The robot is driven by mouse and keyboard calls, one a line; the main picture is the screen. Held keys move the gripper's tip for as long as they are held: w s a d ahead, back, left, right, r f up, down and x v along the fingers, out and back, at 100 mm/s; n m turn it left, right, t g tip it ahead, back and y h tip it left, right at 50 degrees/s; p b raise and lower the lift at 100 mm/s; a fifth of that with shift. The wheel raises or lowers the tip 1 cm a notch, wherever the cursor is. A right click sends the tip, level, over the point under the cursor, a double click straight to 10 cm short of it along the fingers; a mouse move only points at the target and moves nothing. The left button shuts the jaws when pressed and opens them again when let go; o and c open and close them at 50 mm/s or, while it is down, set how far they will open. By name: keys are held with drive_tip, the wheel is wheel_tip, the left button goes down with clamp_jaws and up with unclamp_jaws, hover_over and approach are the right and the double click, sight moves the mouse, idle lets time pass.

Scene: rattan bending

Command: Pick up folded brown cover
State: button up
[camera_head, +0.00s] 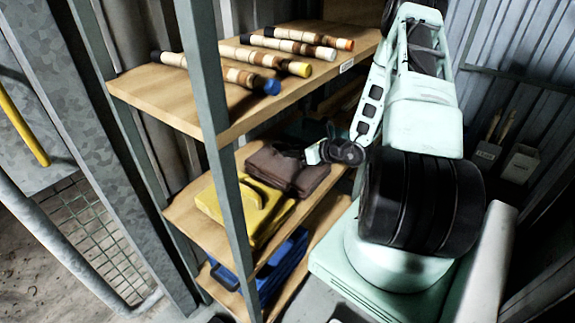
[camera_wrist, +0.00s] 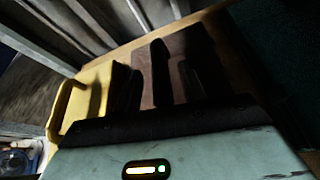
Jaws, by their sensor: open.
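The folded brown cover (camera_head: 283,173) lies flat on the middle shelf, at the right of a yellow case. In the wrist view the brown cover (camera_wrist: 191,48) shows beyond and beside my dark fingers, which hide part of it. My gripper (camera_head: 299,154) reaches in over the cover's far right side in the head view; its fingers are dark and hard to make out there.
The yellow case (camera_head: 235,206) sits close beside the cover, with a raised handle. A blue case (camera_head: 275,270) is on the lower shelf. The upper shelf (camera_head: 140,87) holds several banded rolls. A grey shelf post (camera_head: 215,130) stands in front. Metal walls enclose the right side.

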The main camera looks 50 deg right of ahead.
drive_tip(key=shift+x, duration=0.9)
drive_tip(key=shift+c, duration=0.2)
clamp_jaws()
